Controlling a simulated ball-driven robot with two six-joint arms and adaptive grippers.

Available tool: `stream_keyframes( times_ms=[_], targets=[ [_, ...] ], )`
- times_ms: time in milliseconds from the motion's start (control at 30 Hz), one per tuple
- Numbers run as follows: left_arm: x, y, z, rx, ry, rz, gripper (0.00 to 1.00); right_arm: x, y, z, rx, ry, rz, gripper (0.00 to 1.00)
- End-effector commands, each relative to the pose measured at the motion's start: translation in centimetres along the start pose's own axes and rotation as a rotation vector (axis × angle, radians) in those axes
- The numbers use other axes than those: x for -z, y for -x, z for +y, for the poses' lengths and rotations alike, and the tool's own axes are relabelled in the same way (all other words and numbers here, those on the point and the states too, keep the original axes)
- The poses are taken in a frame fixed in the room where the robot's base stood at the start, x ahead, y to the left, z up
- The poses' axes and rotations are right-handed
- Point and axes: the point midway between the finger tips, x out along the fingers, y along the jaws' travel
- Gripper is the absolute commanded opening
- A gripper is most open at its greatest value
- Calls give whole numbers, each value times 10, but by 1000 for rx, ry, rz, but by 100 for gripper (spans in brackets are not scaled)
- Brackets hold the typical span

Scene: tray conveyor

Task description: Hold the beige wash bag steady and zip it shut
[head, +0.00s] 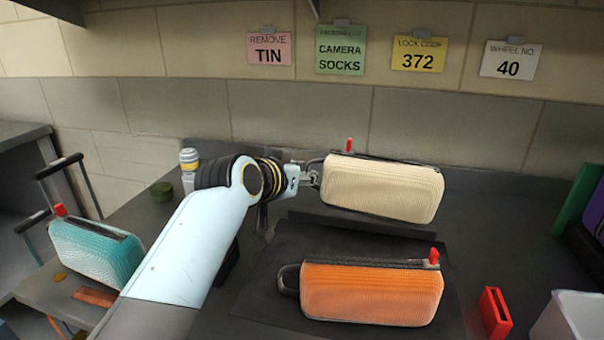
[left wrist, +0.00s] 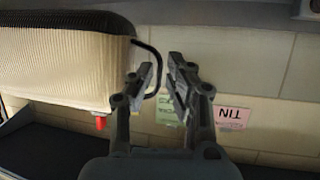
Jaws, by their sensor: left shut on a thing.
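The beige wash bag (head: 382,190) stands at the back of the dark counter, a dark zip strip along its top. Its red zip pull (head: 349,145) is at the left end, near my gripper; I cannot tell how far the zip is open. In the left wrist view the bag (left wrist: 65,60) appears upside down, with the red pull (left wrist: 101,123) below it. My left gripper (head: 312,177) is shut on the bag's dark end loop (left wrist: 156,62), at the bag's left end. My right gripper is not in view.
An orange bag (head: 370,292) with its red pull at the right lies in front on a dark mat (head: 262,300). A teal bag (head: 95,250) is at left. A red holder (head: 495,314) and pale bin (head: 575,318) are at right. Note cards (head: 340,50) hang behind.

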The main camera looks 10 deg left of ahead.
Motion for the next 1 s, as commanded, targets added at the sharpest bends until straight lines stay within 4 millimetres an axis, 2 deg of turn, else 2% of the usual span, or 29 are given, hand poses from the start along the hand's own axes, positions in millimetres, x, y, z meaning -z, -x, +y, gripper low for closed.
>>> stream_keyframes(
  times_ms=[167,800,1000],
  targets=[
    [-9,-4,0,0,2,3,0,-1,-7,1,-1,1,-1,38],
    [-73,-31,0,0,3,2,0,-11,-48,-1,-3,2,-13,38],
    [-75,-32,0,0,2,4,0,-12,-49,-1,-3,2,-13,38]
  ],
)
